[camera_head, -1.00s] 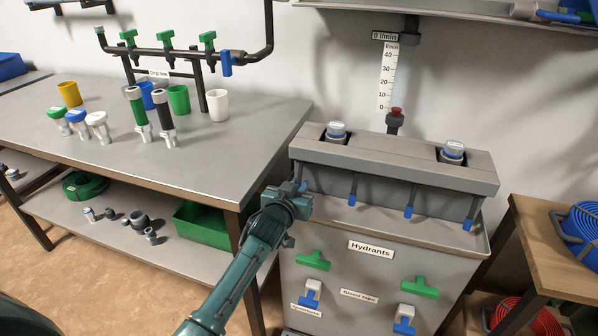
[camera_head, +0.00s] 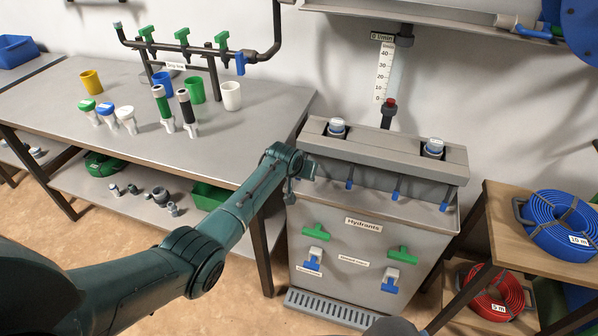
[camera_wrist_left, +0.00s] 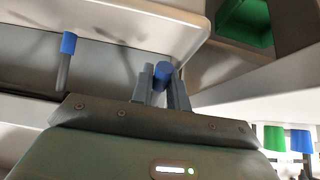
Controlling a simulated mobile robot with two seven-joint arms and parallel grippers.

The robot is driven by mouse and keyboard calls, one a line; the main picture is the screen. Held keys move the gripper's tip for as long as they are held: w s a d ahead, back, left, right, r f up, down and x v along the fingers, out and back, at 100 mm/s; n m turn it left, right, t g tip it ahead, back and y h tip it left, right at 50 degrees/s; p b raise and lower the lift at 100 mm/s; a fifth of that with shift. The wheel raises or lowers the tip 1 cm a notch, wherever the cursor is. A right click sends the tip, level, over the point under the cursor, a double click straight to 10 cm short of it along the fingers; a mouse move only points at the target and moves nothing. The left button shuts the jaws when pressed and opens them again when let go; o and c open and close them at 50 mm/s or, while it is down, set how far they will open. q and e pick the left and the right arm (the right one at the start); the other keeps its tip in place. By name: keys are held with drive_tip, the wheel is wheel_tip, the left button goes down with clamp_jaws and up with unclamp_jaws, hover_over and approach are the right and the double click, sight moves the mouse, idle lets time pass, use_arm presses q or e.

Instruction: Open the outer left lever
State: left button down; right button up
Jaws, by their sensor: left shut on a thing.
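The grey hydrant unit (camera_head: 330,212) has a row of levers with blue tips under its top box. My left gripper (camera_head: 311,170) is at the left end of this row, over the outer left lever, which it mostly hides in the head view. In the left wrist view the lever's blue tip (camera_wrist_left: 162,70) sits between the fingers of my left gripper (camera_wrist_left: 161,84), which are shut on it. The neighbouring lever (camera_head: 349,184) hangs free to the right; a free lever also shows in the wrist view (camera_wrist_left: 67,45). My right gripper is not in view.
The steel bench (camera_head: 60,120) with cups and capped fittings stands left of the unit. A wooden shelf (camera_head: 500,216) with a blue hose coil (camera_head: 562,222) and a red one (camera_head: 492,292) is at the right. A flow gauge (camera_head: 384,70) reads 0 l/min.

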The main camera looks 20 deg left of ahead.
use_arm(q)
drive_tip(key=shift+s+r+g+p, duration=0.15)
drive_tip(key=shift+r+g+p, duration=0.3)
drive_tip(key=shift+g, duration=0.35)
drive_tip(key=shift+r+g, duration=0.1)
drive_tip(key=shift+g, duration=0.2)
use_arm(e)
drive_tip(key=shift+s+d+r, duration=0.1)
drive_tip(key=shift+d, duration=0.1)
use_arm(q)
drive_tip(key=shift+r, duration=0.1)
drive_tip(key=c, duration=1.5)
unclamp_jaws()
drive_tip(key=shift+s+r, duration=0.1)
drive_tip(key=shift+o, duration=0.6)
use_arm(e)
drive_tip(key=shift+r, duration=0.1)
